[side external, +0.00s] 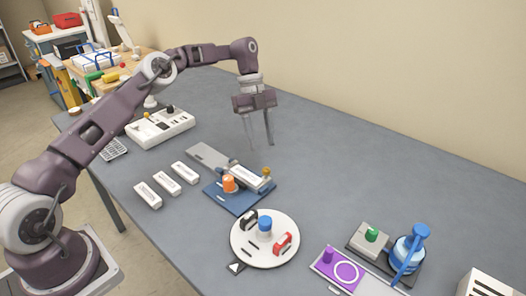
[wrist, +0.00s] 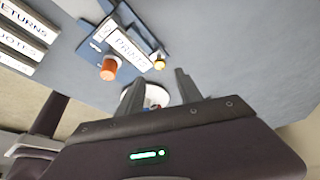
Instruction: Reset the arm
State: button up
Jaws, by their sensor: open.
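My gripper (side external: 259,132) is open and empty. It hangs above the grey table (side external: 350,170), fingers pointing down, behind the blue fixture. In the wrist view its two fingers (wrist: 153,93) stand apart with nothing held between them. The blue fixture (side external: 234,203) bears an orange knob (side external: 229,183), a white label plate (side external: 250,177) and a small yellow knob (side external: 266,171). The wrist view also shows the orange knob (wrist: 109,69) and the plate (wrist: 122,49), whose lettering is hard to read.
Three white label blocks (side external: 167,183) lie left of the fixture. A round white plate (side external: 265,250) with a blue knob and black and red clips stands in front. A purple plate (side external: 340,268) and a blue stamp-like device (side external: 408,255) are at right. The table behind them is clear.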

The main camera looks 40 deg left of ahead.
jog(key=shift+r, duration=0.15)
jog(key=s+d+r+n+t+y, duration=0.1)
jog(key=s+d+r+n+y, duration=0.2)
jog(key=s+r, duration=0.45)
jog(key=s+d+r+n+t+y, duration=0.1)
jog(key=s+d+r+n+t, duration=0.25)
jog(key=r, duration=0.65)
jog(key=s+a+n+t, duration=0.1)
jog(key=s+n+t, duration=0.2)
jog(key=s+n, duration=1.3)
jog(key=s, duration=1)
jog(key=shift+s+f, duration=0.15)
jog(key=shift+f, duration=0.05)
jog(key=shift+a, duration=0.1)
